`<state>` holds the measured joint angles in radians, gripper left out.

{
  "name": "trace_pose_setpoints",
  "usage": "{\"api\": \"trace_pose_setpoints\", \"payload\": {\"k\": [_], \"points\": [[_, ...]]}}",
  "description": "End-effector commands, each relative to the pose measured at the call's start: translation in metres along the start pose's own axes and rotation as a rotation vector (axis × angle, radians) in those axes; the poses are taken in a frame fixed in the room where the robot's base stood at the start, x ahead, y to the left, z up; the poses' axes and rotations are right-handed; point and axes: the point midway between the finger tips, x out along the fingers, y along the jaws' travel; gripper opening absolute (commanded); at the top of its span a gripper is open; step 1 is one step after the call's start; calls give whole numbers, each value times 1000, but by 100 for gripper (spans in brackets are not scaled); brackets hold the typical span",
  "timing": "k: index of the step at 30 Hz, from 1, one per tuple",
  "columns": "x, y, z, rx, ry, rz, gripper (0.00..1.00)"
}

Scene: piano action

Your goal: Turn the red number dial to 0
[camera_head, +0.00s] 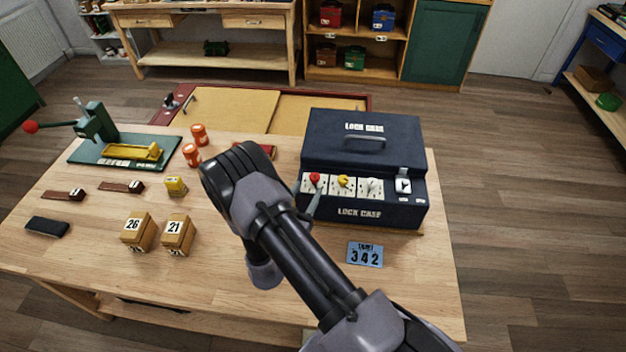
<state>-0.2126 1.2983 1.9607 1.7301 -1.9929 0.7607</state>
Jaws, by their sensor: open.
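The red number dial (315,177) is the leftmost of three dials on the front ledge of the dark blue lock case (362,140). It sits on a white number plate; its setting is too small to read. The yellow dial (343,181) and the white dial (374,186) stand to its right. My gripper (314,203) shows only as a slim grey finger just below the red dial, close to it; whether they touch is unclear. The rest of the gripper is hidden behind my arm. No held object shows.
A blue card (365,254) reading 342 lies in front of the case. Numbered wooden blocks (137,232), orange canisters (199,134) and a green press (98,125) stand to the left. A black-and-white knob (403,185) is at the case's right.

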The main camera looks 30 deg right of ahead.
Motion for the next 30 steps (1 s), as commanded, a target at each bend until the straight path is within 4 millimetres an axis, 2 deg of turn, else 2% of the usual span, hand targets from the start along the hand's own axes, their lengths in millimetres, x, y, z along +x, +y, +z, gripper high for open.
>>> {"api": "trace_pose_setpoints", "payload": {"k": [3,7,12,18,19,26,27,30], "points": [[25,1,0,2,1,3,50],[44,0,0,2,0,1,50],[54,0,0,0,-1,0,50],[54,0,0,0,-1,-1,50],[54,0,0,0,-1,-1,48],[54,0,0,0,-1,-1,3],[54,0,0,0,-1,-1,0],[54,0,0,0,-1,0,0]]}}
